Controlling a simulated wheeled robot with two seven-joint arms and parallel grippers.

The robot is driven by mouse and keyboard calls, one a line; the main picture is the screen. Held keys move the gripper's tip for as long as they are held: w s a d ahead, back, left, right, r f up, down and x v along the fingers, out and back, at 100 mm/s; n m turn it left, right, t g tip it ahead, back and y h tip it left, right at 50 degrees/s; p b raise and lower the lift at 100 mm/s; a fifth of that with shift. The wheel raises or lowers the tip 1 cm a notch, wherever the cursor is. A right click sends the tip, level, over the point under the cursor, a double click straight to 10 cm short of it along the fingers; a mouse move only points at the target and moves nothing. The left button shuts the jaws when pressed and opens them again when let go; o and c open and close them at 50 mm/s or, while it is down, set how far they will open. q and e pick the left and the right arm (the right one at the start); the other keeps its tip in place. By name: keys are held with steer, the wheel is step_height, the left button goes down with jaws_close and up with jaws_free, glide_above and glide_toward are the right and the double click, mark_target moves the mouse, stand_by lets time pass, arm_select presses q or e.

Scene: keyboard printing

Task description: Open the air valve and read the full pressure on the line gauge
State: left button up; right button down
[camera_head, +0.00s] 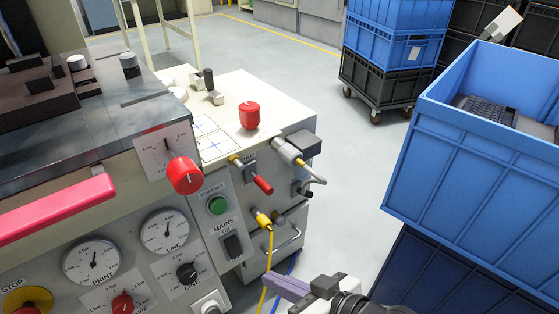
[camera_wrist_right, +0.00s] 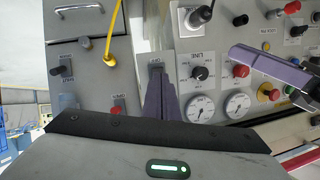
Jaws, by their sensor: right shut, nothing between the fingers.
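A small red-handled lever (camera_head: 263,185) beside a brass fitting (camera_head: 235,160) looks like the air valve. It slants down and right; its red end seems to show in the wrist view (camera_wrist_right: 117,107). The round line gauge (camera_head: 165,231) has its needle pointing roughly up; figures are too small to read. It also shows in the wrist view (camera_wrist_right: 200,107). My right gripper (camera_head: 272,281) is shut and empty, below and apart from the lever. Its purple fingers (camera_wrist_right: 159,100) overlap the panel near the mains switch. A purple finger, apparently my left gripper's (camera_wrist_right: 245,55), enters from the right.
A yellow hose (camera_head: 268,250) hangs from the panel below the lever. The mains switch (camera_head: 232,245) and green button (camera_head: 217,205) are left of it. A large red knob (camera_head: 185,175) projects above the gauges. Blue crates (camera_head: 480,150) stand at right; bare floor (camera_head: 345,180) lies between.

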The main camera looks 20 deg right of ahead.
steer(key=w+d+r+t+p, duration=0.4)
steer(key=w+d+r+p, duration=0.5)
steer(key=w+r+p, duration=0.35)
steer(key=b, duration=0.4)
glide_above(261, 183)
steer(key=s+d, duration=0.2)
steer(key=d, duration=0.1)
steer(key=f, duration=0.2)
arm_select(q)
steer(key=s+a+y, duration=0.2)
steer(key=s+a, duration=0.1)
steer(key=a, duration=0.2)
steer(key=shift+s+r+b, duration=0.15)
steer(key=shift+r+b, duration=0.25)
steer(key=shift+b, duration=0.05)
arm_select(e)
steer(key=f, duration=0.2)
steer(key=a+f, duration=0.1)
steer(key=f, duration=0.1)
steer(key=shift+s, duration=0.15)
